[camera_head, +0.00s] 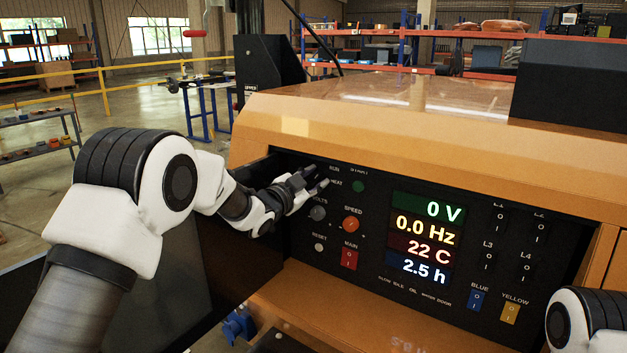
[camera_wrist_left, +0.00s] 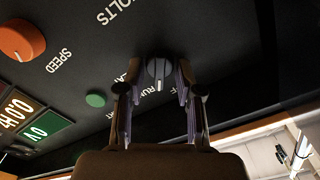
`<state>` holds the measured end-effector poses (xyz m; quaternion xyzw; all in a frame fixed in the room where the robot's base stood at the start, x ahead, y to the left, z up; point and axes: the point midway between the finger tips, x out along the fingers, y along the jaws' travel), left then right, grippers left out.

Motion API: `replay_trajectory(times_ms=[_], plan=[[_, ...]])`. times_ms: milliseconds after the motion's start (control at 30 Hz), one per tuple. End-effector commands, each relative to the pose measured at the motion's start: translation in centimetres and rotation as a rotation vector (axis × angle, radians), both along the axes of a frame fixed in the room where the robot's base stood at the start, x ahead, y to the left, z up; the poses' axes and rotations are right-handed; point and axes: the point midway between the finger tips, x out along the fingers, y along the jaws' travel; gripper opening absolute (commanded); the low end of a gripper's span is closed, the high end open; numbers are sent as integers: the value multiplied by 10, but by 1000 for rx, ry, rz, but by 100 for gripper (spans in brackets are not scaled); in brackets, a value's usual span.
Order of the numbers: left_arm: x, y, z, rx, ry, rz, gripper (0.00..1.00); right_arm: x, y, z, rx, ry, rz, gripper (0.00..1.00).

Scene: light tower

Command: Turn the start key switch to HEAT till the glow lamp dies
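The start key switch (camera_wrist_left: 158,72) is a dark round knob with a pale mark, on the black control panel (camera_head: 330,245). In the left wrist view it sits between the two fingers of my left gripper (camera_wrist_left: 159,80), with a small gap seeming to show on each side. In the head view my left gripper (camera_head: 319,179) is at the panel's upper left, by the RUN and HEAT labels, and hides the switch. I cannot make out a lit glow lamp. My right gripper is out of view.
A green START button (camera_head: 358,186), an orange SPEED knob (camera_head: 351,223), a grey VOLTS knob (camera_head: 318,213) and a red MAIN switch (camera_head: 349,259) are close by. The display (camera_head: 425,238) reads 0 V, 0.0 Hz, 22 C, 2.5 h. An orange hood (camera_head: 400,125) overhangs the panel.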

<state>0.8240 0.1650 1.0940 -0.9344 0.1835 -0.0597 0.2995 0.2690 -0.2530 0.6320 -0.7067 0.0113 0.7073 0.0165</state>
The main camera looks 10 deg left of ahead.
Motion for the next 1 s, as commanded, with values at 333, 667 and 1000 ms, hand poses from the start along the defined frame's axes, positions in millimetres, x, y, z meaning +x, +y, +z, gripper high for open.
replay_trajectory(times_ms=[333,667,1000], plan=[[-21,10,-1,-1,5,2,35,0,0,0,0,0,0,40],[-94,40,-2,-3,4,2,35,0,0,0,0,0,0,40],[-109,45,-2,1,2,-1,35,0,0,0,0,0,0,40]])
